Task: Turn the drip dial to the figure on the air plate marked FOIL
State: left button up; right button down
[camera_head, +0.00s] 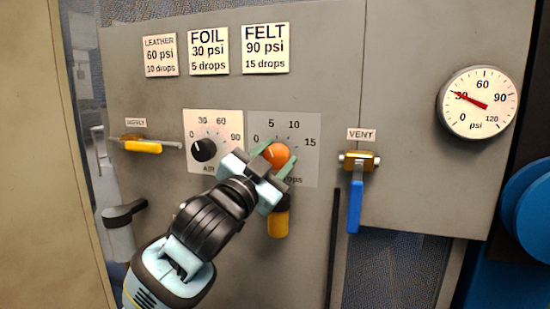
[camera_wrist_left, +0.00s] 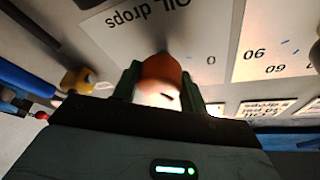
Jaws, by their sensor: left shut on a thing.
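The drip dial (camera_head: 277,155) is an orange knob on a grey plate (camera_head: 308,172) marked 0, 5, 10, 15 and "drops". My left gripper (camera_head: 274,159) is shut on the dial, one green finger on each side. In the left wrist view the dial (camera_wrist_left: 160,72) sits between the two fingers (camera_wrist_left: 161,85). A small dark mark shows on its face, but I cannot tell which figure it points to. The FOIL plate (camera_head: 209,51) reads 30 psi, 5 drops. My right gripper is not in view.
LEATHER (camera_head: 160,56) and FELT (camera_head: 266,49) plates flank FOIL. The black air dial (camera_head: 204,150) is left of the drip dial. A blue-handled vent valve (camera_head: 356,195) hangs to the right. The gauge (camera_head: 479,102) needle is near 30. A yellow-handled valve (camera_head: 143,146) is at left.

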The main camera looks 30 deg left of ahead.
pick_arm(q)
jog(key=shift+m, duration=0.4)
jog(key=o, duration=1)
jog(key=shift+c, duration=0.2)
jog(key=shift+f, duration=0.1)
